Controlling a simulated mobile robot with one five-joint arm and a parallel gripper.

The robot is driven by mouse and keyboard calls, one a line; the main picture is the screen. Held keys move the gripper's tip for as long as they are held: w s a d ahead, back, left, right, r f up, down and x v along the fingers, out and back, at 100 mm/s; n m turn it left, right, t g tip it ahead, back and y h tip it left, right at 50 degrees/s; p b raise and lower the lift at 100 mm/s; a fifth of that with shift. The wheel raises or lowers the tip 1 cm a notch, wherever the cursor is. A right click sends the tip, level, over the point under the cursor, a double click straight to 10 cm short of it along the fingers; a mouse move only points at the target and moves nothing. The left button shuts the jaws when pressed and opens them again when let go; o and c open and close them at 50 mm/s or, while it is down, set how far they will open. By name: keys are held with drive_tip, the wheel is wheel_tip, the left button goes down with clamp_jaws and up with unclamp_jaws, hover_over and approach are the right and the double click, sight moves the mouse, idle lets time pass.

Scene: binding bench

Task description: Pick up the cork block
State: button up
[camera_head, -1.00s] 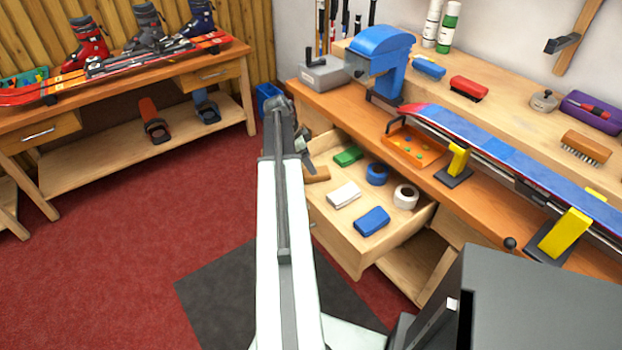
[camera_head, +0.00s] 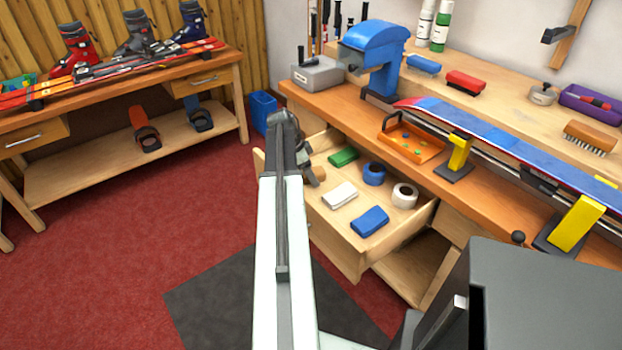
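The cork block (camera_head: 319,174) is a small brown piece in the back left part of the open drawer (camera_head: 398,226). Only part of it shows, because the end of my arm covers its left side. My gripper (camera_head: 307,170) is at the drawer's left side, beside or just above the cork block. It is small and partly hidden behind my arm link, so I cannot tell whether its fingers touch the block or how far apart they are.
The drawer also holds a green block (camera_head: 344,156), a white cloth (camera_head: 340,195), a blue tape roll (camera_head: 374,173), a white tape roll (camera_head: 404,195) and a blue block (camera_head: 370,221). The workbench (camera_head: 365,121) overhangs its back. Red floor lies open to the left.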

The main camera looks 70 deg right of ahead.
drive_tip(key=shift+f, duration=0.15)
drive_tip(key=c, duration=1.6)
wheel_tip(320, 180, up, 10)
drive_tip(key=p, duration=1)
